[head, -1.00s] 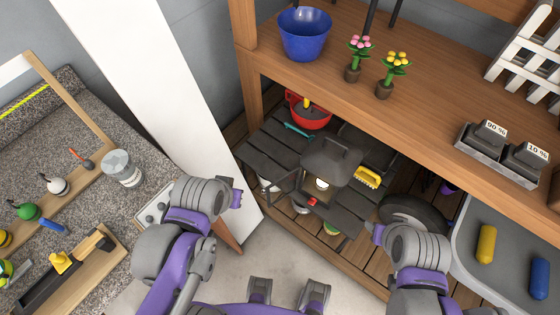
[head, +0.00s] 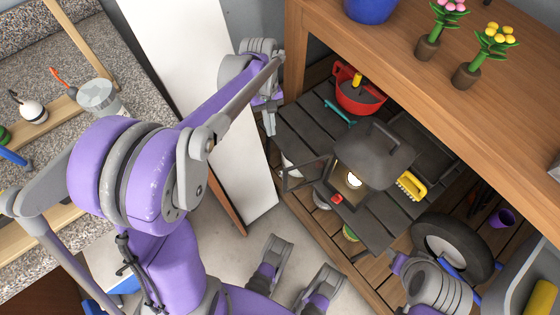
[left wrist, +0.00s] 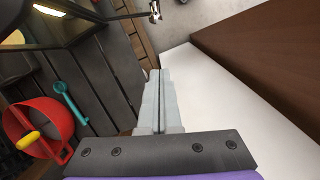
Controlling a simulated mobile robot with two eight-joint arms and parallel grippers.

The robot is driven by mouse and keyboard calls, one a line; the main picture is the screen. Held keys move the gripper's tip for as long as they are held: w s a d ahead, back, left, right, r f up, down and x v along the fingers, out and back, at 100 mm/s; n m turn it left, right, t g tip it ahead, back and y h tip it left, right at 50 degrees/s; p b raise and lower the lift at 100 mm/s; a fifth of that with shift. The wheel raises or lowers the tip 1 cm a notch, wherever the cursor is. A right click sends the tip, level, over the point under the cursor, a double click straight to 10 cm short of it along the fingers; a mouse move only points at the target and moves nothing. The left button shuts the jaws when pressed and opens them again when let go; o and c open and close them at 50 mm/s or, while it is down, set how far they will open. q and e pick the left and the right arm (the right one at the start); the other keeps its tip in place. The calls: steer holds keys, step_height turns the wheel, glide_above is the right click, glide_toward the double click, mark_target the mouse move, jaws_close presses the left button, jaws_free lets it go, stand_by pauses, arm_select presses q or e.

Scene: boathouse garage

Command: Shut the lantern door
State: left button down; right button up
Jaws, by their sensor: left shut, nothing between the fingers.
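The dark lantern (head: 384,160) stands on the slatted shelf under the bench, with a bright glow inside. Its framed door (head: 284,178) stands open, swung out to the left of the lantern body. My left gripper (head: 270,128) is shut and empty, pointing down above the left end of the shelf. It is apart from the door, to its upper left. In the left wrist view the shut fingers (left wrist: 160,100) show at centre, with part of the lantern (left wrist: 60,28) at top left. My right arm shows at lower right in the head view, without its jaws.
A white panel (head: 225,120) stands left of the shelf. The bench top (head: 400,75) overhangs the shelf.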

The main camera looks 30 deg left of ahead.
arm_select(q)
steer(key=s+d+f+b, duration=0.3)
steer(key=s+d+f, duration=0.1)
steer(key=f, duration=0.5)
steer(key=shift+d+f, duration=0.4)
steer(key=shift+d, duration=0.05)
arm_select(e)
steer(key=f, duration=0.4)
steer(key=shift+w, duration=0.2)
arm_select(q)
steer(key=shift+d, duration=0.1)
